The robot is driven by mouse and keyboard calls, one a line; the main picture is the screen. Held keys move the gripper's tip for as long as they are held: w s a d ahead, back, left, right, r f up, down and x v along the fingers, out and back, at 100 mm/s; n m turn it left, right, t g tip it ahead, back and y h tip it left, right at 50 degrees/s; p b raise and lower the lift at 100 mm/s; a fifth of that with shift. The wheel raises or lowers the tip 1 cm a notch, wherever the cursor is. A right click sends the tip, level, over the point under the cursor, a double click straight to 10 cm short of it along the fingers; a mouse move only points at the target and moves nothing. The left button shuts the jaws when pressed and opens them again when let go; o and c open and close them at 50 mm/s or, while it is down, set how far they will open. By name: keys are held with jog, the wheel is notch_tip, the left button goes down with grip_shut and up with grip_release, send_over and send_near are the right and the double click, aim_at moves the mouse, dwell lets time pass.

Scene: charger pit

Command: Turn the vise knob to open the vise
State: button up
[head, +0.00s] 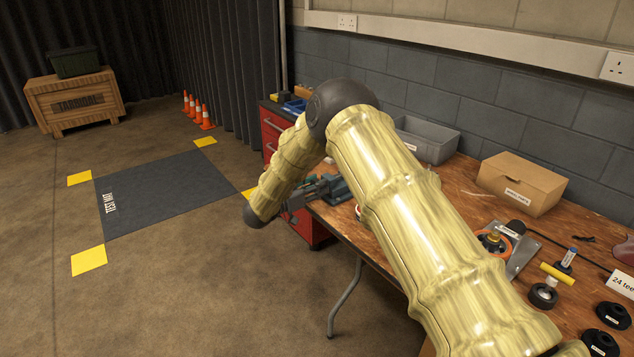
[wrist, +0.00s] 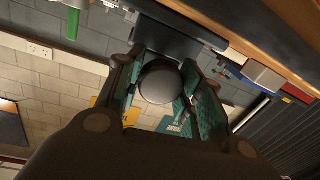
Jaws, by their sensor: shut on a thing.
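The vise (head: 338,188) is a blue-grey block at the near left corner of the wooden workbench, partly hidden by my arm in the head view. Its round dark grey knob (wrist: 158,84) shows in the wrist view, with the grey vise body behind it. My gripper (wrist: 168,76) is shut on the knob, with teal-padded fingers on either side of it. In the head view my gripper (head: 302,192) is small beside the vise, and its grip on the knob cannot be made out there.
The workbench (head: 465,190) holds a grey bin (head: 428,140), a cardboard box (head: 521,183) and several small parts at the right. A red drawer cabinet (head: 275,128) stands behind the bench's left end.

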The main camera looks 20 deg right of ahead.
jog(key=n+p, duration=0.2)
jog(key=n, duration=0.1)
jog(key=shift+w+a+r+p, duration=0.1)
jog(key=shift+r+p, duration=0.2)
jog(key=shift+r, duration=0.1)
jog(key=shift+f+n+g+p, duration=0.1)
jog(key=shift+n+g+p, duration=0.2)
jog(key=shift+n+p, duration=1.15)
jog(key=shift+w+n+b, duration=0.1)
jog(key=shift+n+b, duration=0.3)
jog(key=shift+n, duration=0.15)
jog(key=o, duration=0.9)
jog(key=shift+a, duration=0.1)
jog(key=shift+o, duration=0.7)
jog(key=shift+f, duration=0.1)
jog(key=shift+f, duration=0.1)
jog(key=v, duration=1.1)
jog(key=shift+s+a+r, duration=0.25)
jog(key=shift+s+r, duration=0.05)
jog(key=shift+r, duration=0.05)
jog(key=shift+f, duration=0.1)
